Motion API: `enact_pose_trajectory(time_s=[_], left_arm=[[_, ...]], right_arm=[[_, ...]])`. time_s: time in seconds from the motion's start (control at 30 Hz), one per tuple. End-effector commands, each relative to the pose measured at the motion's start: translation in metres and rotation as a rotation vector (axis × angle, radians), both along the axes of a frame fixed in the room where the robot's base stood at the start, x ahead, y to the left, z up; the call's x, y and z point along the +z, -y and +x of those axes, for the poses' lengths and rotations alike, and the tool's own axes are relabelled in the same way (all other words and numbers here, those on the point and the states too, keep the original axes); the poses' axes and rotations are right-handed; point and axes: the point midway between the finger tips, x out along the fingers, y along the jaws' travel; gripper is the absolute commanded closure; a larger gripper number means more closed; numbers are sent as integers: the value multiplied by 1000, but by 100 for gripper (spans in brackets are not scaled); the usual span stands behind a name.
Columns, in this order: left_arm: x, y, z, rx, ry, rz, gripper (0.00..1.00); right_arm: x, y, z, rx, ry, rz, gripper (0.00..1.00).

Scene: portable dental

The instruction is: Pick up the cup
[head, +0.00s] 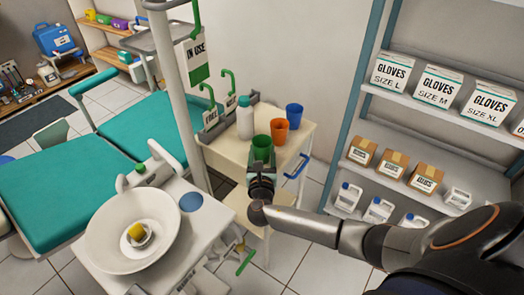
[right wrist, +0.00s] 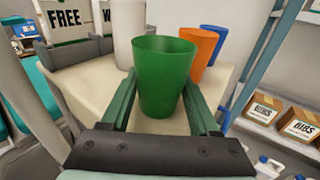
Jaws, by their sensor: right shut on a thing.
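A green cup (right wrist: 165,75) stands upright between the two fingers of my right gripper (right wrist: 160,95) in the right wrist view. The fingers are shut on its sides. In the head view the green cup (head: 262,149) is at the front of the cream cart top (head: 228,150), with my right gripper (head: 261,178) in front of it. I cannot tell whether its base touches the cart. An orange cup (head: 279,130) and a blue cup (head: 294,115) stand behind it to the right. My left gripper is not in view.
A white bottle (head: 245,120) stands on the cart behind the green cup. A blue handle (head: 296,167) sticks out from the cart's right side. Shelves (head: 420,100) with glove boxes are at right; a white basin (head: 105,235) is at left.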

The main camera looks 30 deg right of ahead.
Motion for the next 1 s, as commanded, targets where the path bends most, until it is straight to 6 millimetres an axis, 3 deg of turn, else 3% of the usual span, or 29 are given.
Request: enact_pose_trajectory(time_s=[0.3,0.47,0.6,0.87,1.0], left_arm=[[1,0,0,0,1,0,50],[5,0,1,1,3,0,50],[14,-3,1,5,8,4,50],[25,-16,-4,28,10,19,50],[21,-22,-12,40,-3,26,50]], right_arm=[[1,0,0,0,0,1,90],[13,0,0,1,2,1,90],[39,-2,-1,2,4,4,90],[95,-36,-37,4,2,7,90],[107,-62,-63,3,-2,6,90]])
